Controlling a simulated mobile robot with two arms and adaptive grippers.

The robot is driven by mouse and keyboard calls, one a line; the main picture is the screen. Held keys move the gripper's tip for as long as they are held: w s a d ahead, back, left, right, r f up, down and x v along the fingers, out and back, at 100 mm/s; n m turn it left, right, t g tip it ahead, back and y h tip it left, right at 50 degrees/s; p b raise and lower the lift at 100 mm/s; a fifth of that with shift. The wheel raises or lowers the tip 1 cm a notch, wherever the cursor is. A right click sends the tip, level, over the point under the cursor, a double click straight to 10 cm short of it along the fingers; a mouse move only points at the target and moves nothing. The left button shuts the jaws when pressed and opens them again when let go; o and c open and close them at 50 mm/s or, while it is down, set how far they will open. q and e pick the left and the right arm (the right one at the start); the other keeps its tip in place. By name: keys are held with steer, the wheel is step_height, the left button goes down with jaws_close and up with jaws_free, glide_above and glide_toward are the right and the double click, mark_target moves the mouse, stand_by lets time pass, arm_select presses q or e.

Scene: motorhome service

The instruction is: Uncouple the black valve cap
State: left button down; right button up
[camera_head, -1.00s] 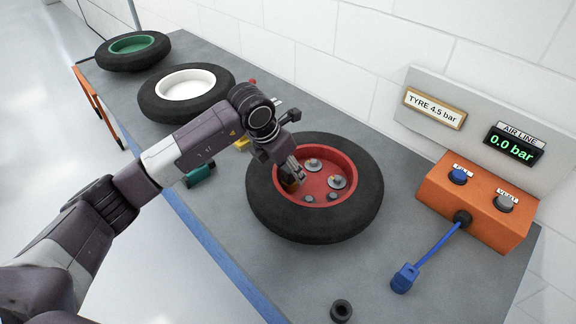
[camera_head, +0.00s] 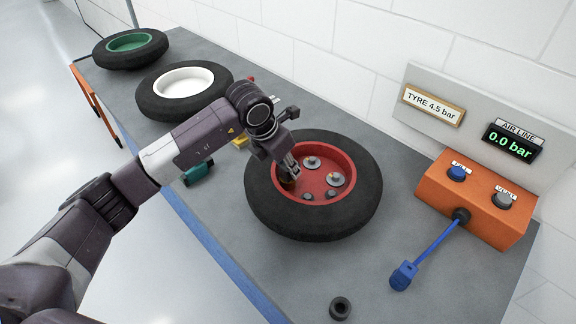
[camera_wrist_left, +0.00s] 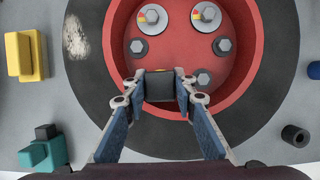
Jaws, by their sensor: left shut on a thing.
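The red wheel rim (camera_head: 318,197) sits in a black tyre (camera_head: 340,224) lying flat on the bench. My left gripper (camera_head: 288,174) reaches into the rim's left side. In the left wrist view, my left gripper (camera_wrist_left: 159,88) is shut on a dark block-like piece, which I take to be the black valve cap (camera_wrist_left: 159,87). A thin orange-yellow strip shows just beyond it. Whether the cap is still on its stem cannot be told. Several grey hex bolts (camera_wrist_left: 205,15) stand on the rim beyond the fingers. My right gripper is not in view.
A black ring-shaped piece (camera_head: 341,308) lies at the front. A blue hose end (camera_head: 403,276) runs from the orange air box (camera_head: 478,201) at right. Wheels with white (camera_head: 184,83) and green (camera_head: 129,42) rims lie behind. A teal object (camera_head: 198,173) is near the bench edge.

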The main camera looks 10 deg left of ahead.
arm_select(q)
steer(key=shift+w+r, duration=0.15)
steer(key=shift+r, duration=0.3)
steer(key=shift+r, duration=0.3)
steer(key=c, duration=2.2)
jaws_free()
steer(key=shift+f, duration=0.1)
steer(key=shift+c, duration=0.2)
jaws_close()
